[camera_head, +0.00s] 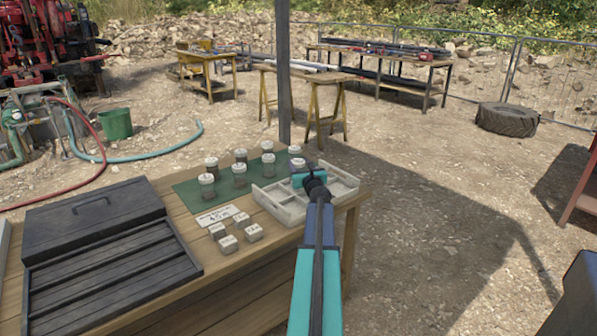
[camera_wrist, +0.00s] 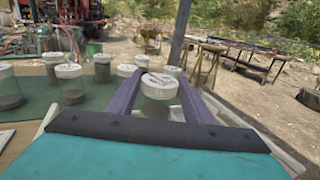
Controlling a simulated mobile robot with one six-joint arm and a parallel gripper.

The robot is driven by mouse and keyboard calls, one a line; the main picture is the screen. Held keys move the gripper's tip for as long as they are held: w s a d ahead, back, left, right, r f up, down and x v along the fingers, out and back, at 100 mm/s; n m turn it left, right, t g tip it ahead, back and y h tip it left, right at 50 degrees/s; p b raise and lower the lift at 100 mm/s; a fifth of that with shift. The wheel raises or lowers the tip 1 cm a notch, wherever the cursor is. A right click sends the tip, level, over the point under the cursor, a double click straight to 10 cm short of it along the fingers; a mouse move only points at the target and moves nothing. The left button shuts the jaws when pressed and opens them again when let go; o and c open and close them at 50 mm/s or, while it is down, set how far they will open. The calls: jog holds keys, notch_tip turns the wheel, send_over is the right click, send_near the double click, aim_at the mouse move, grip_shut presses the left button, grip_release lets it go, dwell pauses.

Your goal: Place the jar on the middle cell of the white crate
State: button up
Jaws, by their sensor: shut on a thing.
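My gripper (camera_head: 306,174) is over the white crate (camera_head: 271,206) at the right end of the wooden table. In the wrist view its two purple fingers (camera_wrist: 160,92) are shut on a clear jar with a white labelled lid (camera_wrist: 160,84) and dark contents. The jar is upright between the fingers. In the head view my gripper partly hides the jar and several of the crate's cells. Whether the jar's base touches the crate floor cannot be told. A crate wall (camera_wrist: 262,136) shows at the right in the wrist view.
Several similar jars (camera_head: 207,186) stand on a green mat (camera_head: 188,191) left of the crate. Small labelled blocks (camera_head: 228,243) and a white card (camera_head: 217,216) lie in front. A black ribbed tray (camera_head: 110,275) fills the table's left side. A dark post (camera_head: 284,75) rises behind.

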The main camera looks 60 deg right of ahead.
jog(key=shift+w+d, duration=0.25)
jog(key=shift+d, duration=0.05)
jog(key=shift+w, duration=0.1)
jog(key=shift+w+d, duration=0.15)
jog(key=shift+d, duration=0.1)
jog(key=shift+w+d+f, duration=0.1)
jog(key=shift+f, duration=0.2)
jog(key=shift+f+b, duration=0.35)
jog(key=shift+f, duration=1.1)
jog(key=shift+f, duration=0.15)
jog(key=o, duration=1.5)
jog(key=shift+c, duration=0.2)
